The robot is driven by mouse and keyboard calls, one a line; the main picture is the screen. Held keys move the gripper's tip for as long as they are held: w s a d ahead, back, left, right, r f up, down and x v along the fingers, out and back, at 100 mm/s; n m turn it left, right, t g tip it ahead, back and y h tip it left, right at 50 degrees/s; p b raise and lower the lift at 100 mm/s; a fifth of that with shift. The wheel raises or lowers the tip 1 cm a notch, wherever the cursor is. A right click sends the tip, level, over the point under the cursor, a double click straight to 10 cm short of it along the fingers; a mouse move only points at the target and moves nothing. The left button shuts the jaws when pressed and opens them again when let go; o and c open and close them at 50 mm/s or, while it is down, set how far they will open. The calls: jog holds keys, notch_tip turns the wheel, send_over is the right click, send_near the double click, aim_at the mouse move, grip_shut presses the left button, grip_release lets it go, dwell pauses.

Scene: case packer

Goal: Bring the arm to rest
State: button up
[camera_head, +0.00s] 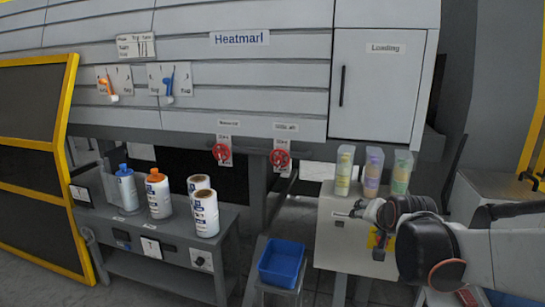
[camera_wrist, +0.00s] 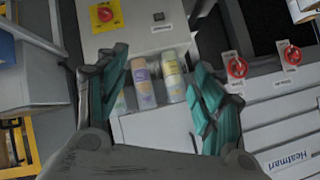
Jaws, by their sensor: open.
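My arm (camera_head: 430,240) reaches in from the right in the head view. My gripper (camera_head: 352,211) is in front of the light grey cabinet, below and apart from the bottles on its top. In the wrist view its teal-padded fingers (camera_wrist: 160,78) are spread wide with nothing held between them. A yellow bottle (camera_head: 344,170), a purple bottle (camera_head: 373,171) and a green bottle (camera_head: 402,172) stand beyond the fingers. In the wrist view the purple (camera_wrist: 144,85) and yellow (camera_wrist: 173,76) ones show in the gap, and the green one is partly hidden by the left finger.
The light grey cabinet (camera_head: 335,235) stands close to my gripper. A blue bin (camera_head: 281,263) is left of it. Several bottles stand on a grey bench (camera_head: 185,258) at left. Red valve wheels (camera_head: 222,152) hang under the machine panel, and a closed Loading door (camera_head: 380,90) is above.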

jog(key=s+a+f+n+g, duration=0.1)
jog(key=s+a+n, duration=0.1)
jog(key=s, duration=0.7)
jog(key=s+a+f+n+g, duration=0.1)
jog(key=s+a+n, duration=0.1)
jog(key=s, duration=0.8)
jog(key=s+a+f+n+g+y, duration=0.1)
jog(key=s+a+n, duration=0.1)
jog(key=s, duration=0.7)
jog(key=shift+s+f+n+g, duration=0.25)
jog(key=shift+f+n+g, duration=0.05)
jog(key=shift+n+g, duration=0.1)
jog(key=shift+a, duration=0.1)
